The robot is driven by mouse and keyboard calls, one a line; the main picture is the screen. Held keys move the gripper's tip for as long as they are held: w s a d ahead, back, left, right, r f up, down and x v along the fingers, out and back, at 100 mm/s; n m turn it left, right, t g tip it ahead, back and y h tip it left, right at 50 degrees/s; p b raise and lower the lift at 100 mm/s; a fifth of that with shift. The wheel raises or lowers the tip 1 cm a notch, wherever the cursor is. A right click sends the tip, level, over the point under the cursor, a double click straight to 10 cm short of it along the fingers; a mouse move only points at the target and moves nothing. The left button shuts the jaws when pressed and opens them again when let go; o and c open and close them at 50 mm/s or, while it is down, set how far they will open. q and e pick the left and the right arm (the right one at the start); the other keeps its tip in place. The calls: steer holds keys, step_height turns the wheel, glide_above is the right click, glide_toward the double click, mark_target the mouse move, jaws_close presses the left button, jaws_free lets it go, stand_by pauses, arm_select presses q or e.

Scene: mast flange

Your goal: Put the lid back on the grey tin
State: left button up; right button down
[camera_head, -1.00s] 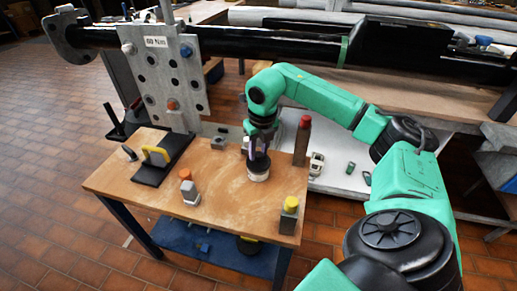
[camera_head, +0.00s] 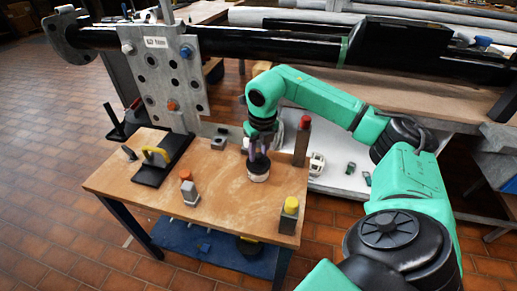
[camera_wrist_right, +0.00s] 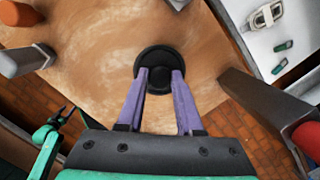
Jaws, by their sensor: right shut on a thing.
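The grey tin (camera_head: 257,177) stands on the wooden table, short and pale in the head view. The dark round lid (camera_wrist_right: 160,62) has a knob in its middle. In the head view the lid (camera_head: 258,165) is at the top of the tin. I cannot tell whether it is fully seated. My right gripper (camera_head: 258,154) points down over the tin and is shut on the lid. The lid covers the tin there.
A yellow-capped block (camera_head: 289,214) is at the front right. An orange-capped grey piece (camera_head: 189,190) and a black plate with a yellow handle (camera_head: 157,168) are left. Wood between them is clear.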

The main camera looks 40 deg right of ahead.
stand_by(0.3)
jaws_free()
step_height(320, 180, up, 3)
steer(key=p, duration=0.2)
steer(key=shift+p, duration=0.35)
steer(key=shift+r+p, duration=1.85)
steer(key=shift+r, duration=0.2)
arm_select(q)
steer(key=s+r, duration=0.4)
steer(key=shift+a+r, duration=0.3)
steer(key=shift+a, duration=0.15)
arm_select(e)
jaws_close()
